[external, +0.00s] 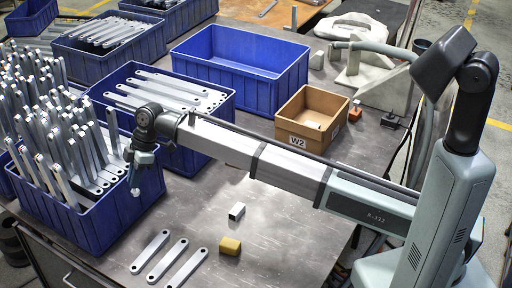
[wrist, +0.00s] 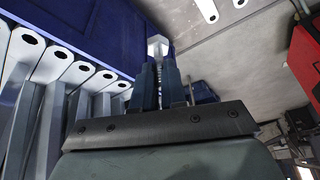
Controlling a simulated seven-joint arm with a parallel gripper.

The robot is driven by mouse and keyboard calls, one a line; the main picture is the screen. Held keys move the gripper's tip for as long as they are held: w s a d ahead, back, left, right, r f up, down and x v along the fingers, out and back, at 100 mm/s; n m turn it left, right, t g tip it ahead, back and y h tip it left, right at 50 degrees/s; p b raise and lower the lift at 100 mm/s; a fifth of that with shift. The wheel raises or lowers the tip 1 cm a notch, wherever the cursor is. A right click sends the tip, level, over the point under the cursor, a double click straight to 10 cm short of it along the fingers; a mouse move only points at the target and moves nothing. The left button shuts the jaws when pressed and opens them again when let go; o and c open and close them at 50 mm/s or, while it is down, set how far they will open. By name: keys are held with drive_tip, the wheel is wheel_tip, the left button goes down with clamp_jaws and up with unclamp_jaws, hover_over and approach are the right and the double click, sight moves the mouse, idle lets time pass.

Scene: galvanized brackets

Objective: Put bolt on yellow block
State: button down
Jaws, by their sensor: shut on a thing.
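My gripper (external: 138,174) hangs fingers down at the right side of the front-left blue bin in the external view. In the wrist view my gripper (wrist: 160,78) is shut on a pale metal bolt (wrist: 158,44), whose end sticks out past the fingertips. The bolt (external: 135,190) shows as a small light piece under the fingers in the external view. The rest of the bolt is hidden between the fingers. The yellow block (external: 230,246) lies on the grey table near the front, right of and apart from my gripper. Its top looks bare.
The front-left blue bin (external: 95,235) is full of upright brackets. Several brackets (external: 167,258) lie on the table left of the yellow block. A small metal block (external: 237,211) lies just behind it. More blue bins and a cardboard box (external: 310,140) stand farther back.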

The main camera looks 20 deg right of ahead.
drive_tip(key=s+d+f, duration=0.1)
drive_tip(key=d, duration=0.8)
drive_tip(key=n+g+h, duration=0.1)
drive_tip(key=n+g, duration=0.1)
drive_tip(key=n, duration=0.5)
hover_over(231, 241)
drive_tip(key=shift+f, duration=6.25)
drive_tip(key=shift+f, duration=0.15)
drive_tip(key=c, duration=1.2)
unclamp_jaws()
